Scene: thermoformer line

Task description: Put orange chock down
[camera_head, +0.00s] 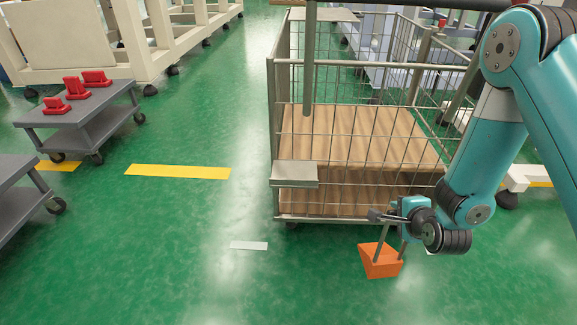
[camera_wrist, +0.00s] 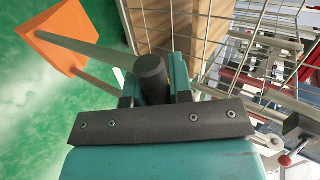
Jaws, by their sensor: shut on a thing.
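The orange chock (camera_head: 381,262) is a wedge-shaped block in front of the wire cage cart, near the cart's front right. I cannot tell for sure whether the chock touches the floor.
The wire cage cart (camera_head: 296,174) with wooden shelves stands just behind my gripper. Another grey trolley (camera_head: 18,185) is at the left edge. The green floor in front of the cart is clear.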

